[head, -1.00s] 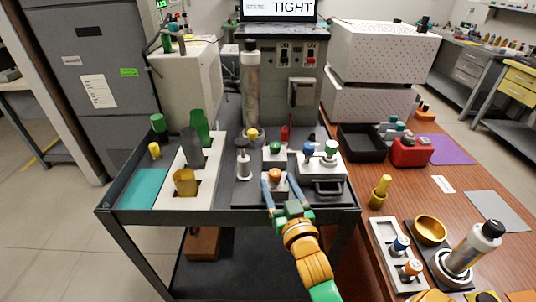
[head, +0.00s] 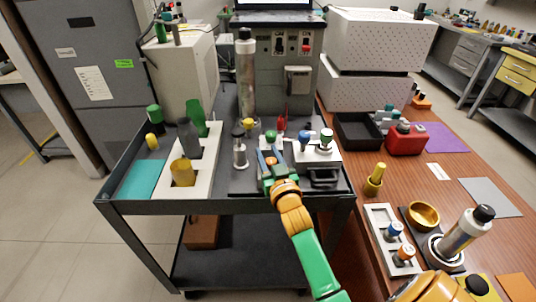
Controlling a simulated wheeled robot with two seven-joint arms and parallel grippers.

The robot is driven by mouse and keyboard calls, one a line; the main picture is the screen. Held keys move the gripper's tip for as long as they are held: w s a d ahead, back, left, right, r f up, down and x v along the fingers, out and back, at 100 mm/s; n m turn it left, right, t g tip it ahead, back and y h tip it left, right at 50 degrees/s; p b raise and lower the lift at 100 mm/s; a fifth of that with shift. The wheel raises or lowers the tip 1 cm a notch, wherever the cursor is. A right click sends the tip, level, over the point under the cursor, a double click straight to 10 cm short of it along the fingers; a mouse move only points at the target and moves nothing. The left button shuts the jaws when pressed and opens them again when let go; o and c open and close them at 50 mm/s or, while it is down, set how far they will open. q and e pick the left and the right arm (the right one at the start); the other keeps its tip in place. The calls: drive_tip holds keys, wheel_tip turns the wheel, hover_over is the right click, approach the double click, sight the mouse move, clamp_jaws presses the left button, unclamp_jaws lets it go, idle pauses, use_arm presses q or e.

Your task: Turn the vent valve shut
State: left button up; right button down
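My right gripper (head: 270,157) reaches over the front of the dark cart, with its two fingers on either side of an orange knob (head: 271,160). I cannot tell whether the fingers press on it. A green knob (head: 271,136) stands just behind it. To the right, a blue knob (head: 303,136) and another green knob (head: 326,135) sit on a white block. A yellow knob (head: 249,124) is behind to the left. No readable label shows which knob is the vent valve. My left gripper is not in view.
A silver cylinder (head: 246,75) and a grey control box (head: 287,75) stand at the back. A white rack (head: 204,168) with a grey and a yellow cup is left of the gripper. A wooden bench (head: 350,195) with a red case (head: 405,140) is to the right.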

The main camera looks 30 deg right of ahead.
drive_tip(key=shift+d+m+g+h+b, duration=0.15)
drive_tip(key=shift+m+g+h+b, duration=0.2)
drive_tip(key=shift+m+h, duration=0.45)
drive_tip(key=c, duration=0.5)
unclamp_jaws()
